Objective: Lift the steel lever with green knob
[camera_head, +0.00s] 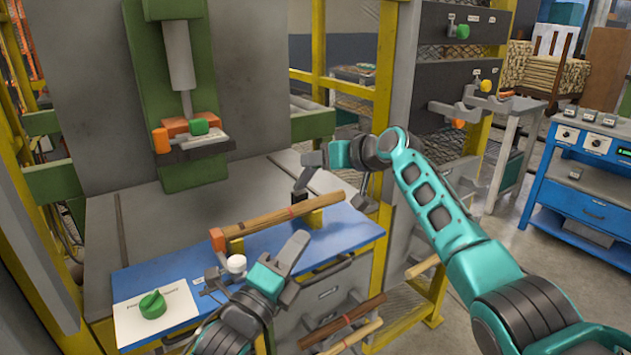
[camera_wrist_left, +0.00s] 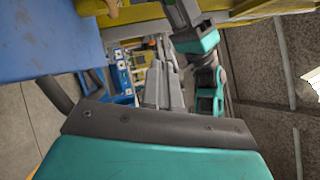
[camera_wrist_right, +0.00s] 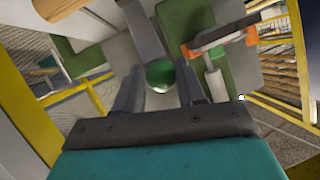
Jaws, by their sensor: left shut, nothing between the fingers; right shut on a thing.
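The green knob (camera_wrist_right: 160,75) of the steel lever shows in the right wrist view, between my right gripper's two fingers. A grey bar (camera_wrist_right: 145,32), which looks like the lever's arm, runs up from the knob. My right gripper (camera_head: 304,172) is shut on the knob, above the right end of the blue bench top in the head view. The knob is hidden there. My left gripper (camera_head: 297,244) is shut and empty, low over the front of the bench; its fingers (camera_wrist_left: 165,88) show close together in the left wrist view.
A brown wooden rod (camera_head: 275,217) lies on supports across the blue bench top (camera_head: 345,237). A white knob (camera_head: 236,264) and a green dial (camera_head: 152,304) are at the front left. A press with an orange and green head (camera_head: 190,127) stands behind. Yellow posts (camera_head: 388,70) rise nearby.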

